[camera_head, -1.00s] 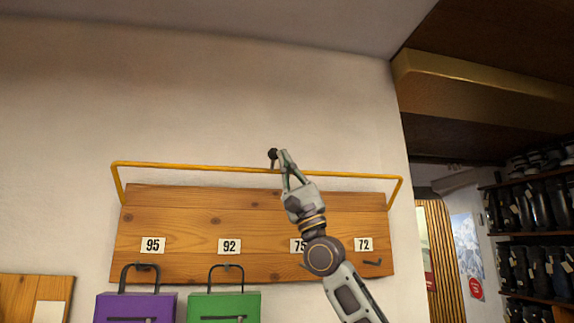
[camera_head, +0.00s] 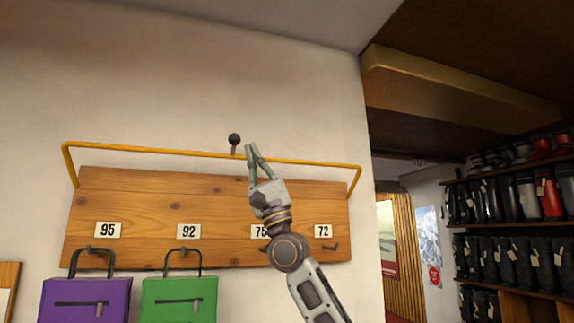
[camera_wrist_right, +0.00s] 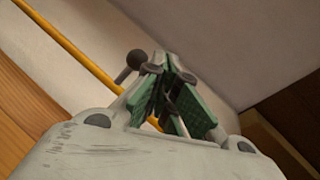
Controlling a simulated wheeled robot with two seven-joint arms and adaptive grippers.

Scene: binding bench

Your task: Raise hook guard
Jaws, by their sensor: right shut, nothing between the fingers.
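The hook guard (camera_head: 190,153) is a yellow bar that runs along the upper part of a wooden hook board (camera_head: 150,200) and bends down at both ends. A dark round knob (camera_head: 234,139) on a short stem stands up from the bar near its middle. My right gripper (camera_head: 251,148) is just right of the knob, its fingertips shut and empty, apart from the knob in the head view. In the right wrist view the closed green-padded fingers (camera_wrist_right: 172,95) are beside the knob (camera_wrist_right: 136,60), with the yellow bar (camera_wrist_right: 75,50) behind. My left gripper is not in view.
The board carries number plates 95, 92, 72 and one partly hidden by my arm. A purple bag (camera_head: 87,300) and a green bag (camera_head: 180,299) hang below on hooks. Shelves of boots (camera_head: 510,200) stand at the right. The wall above the bar is clear.

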